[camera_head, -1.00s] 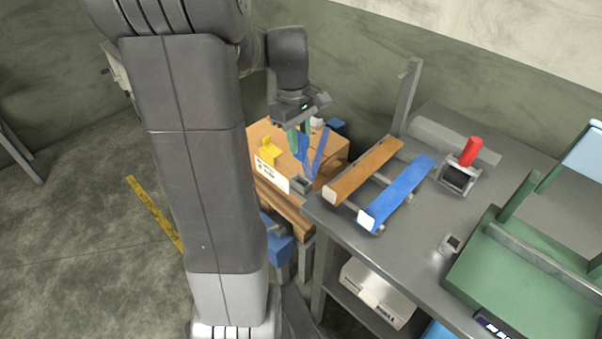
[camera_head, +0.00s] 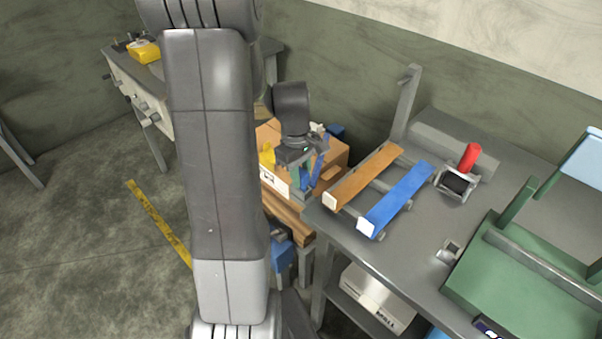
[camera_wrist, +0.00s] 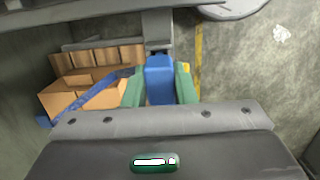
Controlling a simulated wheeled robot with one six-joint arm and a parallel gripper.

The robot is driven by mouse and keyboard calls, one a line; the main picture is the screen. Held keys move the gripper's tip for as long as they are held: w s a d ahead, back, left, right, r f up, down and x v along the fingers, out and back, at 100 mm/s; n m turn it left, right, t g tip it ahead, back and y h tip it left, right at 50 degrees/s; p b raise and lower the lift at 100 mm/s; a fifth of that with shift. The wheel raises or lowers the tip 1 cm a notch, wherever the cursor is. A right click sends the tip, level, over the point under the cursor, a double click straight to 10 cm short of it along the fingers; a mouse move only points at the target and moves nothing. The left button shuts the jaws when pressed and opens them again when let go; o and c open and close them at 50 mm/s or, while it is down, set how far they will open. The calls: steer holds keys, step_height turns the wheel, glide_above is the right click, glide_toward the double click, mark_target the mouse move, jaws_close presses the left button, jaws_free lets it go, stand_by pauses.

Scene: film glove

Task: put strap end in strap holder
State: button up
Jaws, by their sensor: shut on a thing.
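My gripper (camera_head: 304,176) points down over a cardboard-brown box at the left end of the grey bench. In the wrist view its green fingers (camera_wrist: 160,88) are shut on the blue strap end (camera_wrist: 160,75). The blue strap also runs off to the left as a diagonal band (camera_wrist: 92,95), and part of it shows beside the gripper in the head view (camera_head: 319,160). A grey block (camera_wrist: 157,28), likely the strap holder, lies just beyond the blue end. Whether they touch cannot be told. The fingertips partly cover this spot in the head view.
The brown box (camera_head: 336,150) has a white label and a yellow piece (camera_head: 267,154). The grey bench (camera_head: 400,226) holds orange (camera_head: 362,177) and blue (camera_head: 396,199) bars close on the right. A red-handled tool (camera_head: 470,157) and green fixture (camera_head: 535,270) stand farther right.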

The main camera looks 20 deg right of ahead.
steer(key=shift+f, duration=0.2)
steer(key=o, duration=1)
steer(key=shift+r, duration=0.1)
step_height(320, 180, up, 12)
steer(key=w, duration=0.1)
steer(key=shift+w+a, duration=0.2)
steer(key=shift+a, duration=0.1)
steer(key=shift+r, duration=0.1)
